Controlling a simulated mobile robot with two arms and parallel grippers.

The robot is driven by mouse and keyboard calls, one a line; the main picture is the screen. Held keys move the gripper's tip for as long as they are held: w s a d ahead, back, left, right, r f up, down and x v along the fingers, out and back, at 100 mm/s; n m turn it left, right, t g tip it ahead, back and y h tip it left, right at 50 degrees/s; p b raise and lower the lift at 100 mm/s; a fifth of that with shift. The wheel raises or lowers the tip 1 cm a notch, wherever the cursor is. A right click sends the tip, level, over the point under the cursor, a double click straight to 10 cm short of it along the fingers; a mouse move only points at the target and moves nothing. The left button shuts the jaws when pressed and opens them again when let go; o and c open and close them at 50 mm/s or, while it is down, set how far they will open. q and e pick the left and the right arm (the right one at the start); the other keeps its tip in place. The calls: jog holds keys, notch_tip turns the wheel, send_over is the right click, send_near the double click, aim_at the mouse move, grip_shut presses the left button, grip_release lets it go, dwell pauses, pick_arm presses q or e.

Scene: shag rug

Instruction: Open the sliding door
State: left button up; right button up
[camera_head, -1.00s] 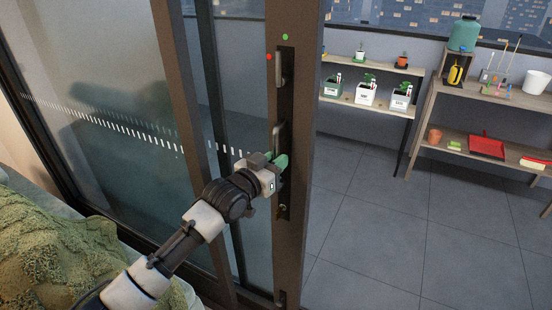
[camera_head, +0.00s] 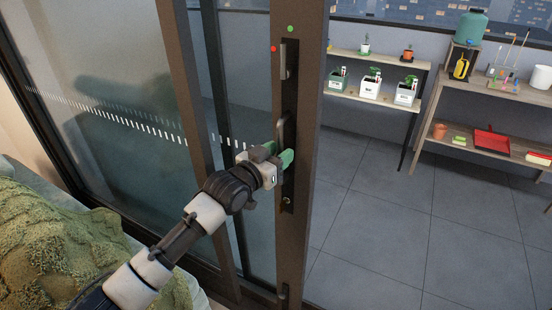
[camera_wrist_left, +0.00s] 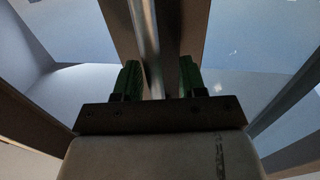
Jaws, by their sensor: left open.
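The sliding door is a tall glass panel (camera_head: 235,85) with a dark brown frame (camera_head: 307,190). A vertical grey handle (camera_head: 286,128) stands on its frame, below a second upright fitting (camera_head: 289,62). My left gripper (camera_head: 279,154) is at the handle's lower part, its green fingers open. In the left wrist view, the fingers (camera_wrist_left: 160,80) stand on either side of a vertical metal bar (camera_wrist_left: 149,35), with gaps visible. Contact with the bar cannot be told. My right gripper is not in view.
To the door's right is an opening onto a grey tiled floor (camera_head: 385,215) with free room. Shelves with potted plants (camera_head: 371,83) and a wooden rack (camera_head: 440,105) stand beyond. Green shaggy fabric (camera_head: 55,240) lies at lower left, near my arm.

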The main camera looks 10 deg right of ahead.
pick_arm(q)
jog(key=b+v, duration=0.1)
jog(key=v, duration=0.9)
jog(key=shift+s, duration=0.15)
jog(key=shift+a, duration=0.1)
